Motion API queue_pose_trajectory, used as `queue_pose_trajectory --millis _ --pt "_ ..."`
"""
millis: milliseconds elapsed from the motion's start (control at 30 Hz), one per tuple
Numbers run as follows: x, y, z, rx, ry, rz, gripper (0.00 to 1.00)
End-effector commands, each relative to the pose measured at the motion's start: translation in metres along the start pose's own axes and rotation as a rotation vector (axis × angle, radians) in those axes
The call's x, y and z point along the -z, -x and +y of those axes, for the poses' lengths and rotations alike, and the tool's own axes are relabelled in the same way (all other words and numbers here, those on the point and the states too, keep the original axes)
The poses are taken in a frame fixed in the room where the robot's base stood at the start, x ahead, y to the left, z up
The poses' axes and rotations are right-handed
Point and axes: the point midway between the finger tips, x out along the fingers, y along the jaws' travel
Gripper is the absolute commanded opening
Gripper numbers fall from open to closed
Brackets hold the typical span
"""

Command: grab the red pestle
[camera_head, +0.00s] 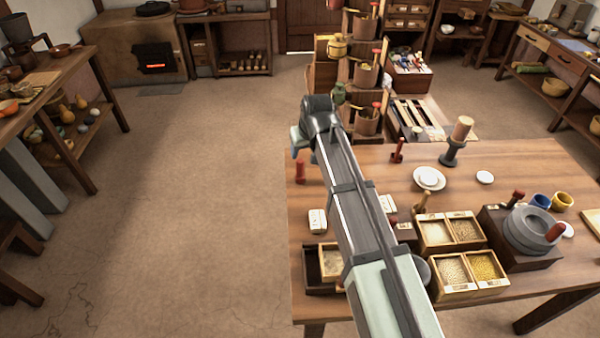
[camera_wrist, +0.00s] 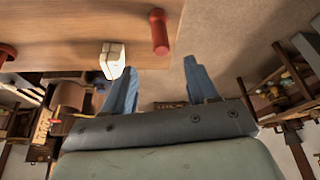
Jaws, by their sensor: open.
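A red pestle (camera_head: 300,171) stands at the left edge of the wooden table in the head view. A red cylinder with a rounded end (camera_wrist: 159,35), which looks like the same pestle, shows in the wrist view just beyond the fingertips and between their lines. My gripper (camera_head: 303,152) is above and just behind this pestle in the head view, apart from it. In the wrist view its two blue fingers (camera_wrist: 159,66) are spread with nothing between them. Another red, pestle-like piece (camera_head: 398,151) stands farther right on the table.
A small white box (camera_head: 317,221) is on the table near the pestle; a white box (camera_wrist: 112,61) shows beside the left finger. Grain boxes (camera_head: 449,233), a stone quern (camera_head: 530,228) and a white dish (camera_head: 429,179) stand farther right. A bucket rack (camera_head: 326,75) stands behind. Open floor lies left.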

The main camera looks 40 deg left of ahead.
Motion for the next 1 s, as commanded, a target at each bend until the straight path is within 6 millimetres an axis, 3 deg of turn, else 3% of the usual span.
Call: queue_pose_trajectory --millis 300,667,1000 --pt "0.001 -0.049 0.001 -0.001 -0.001 -0.001 0.58" --pt "0.001 -0.066 0.000 -0.002 -0.001 0.001 0.58" --pt "0.003 -0.106 -0.002 -0.002 -0.001 0.000 0.58"
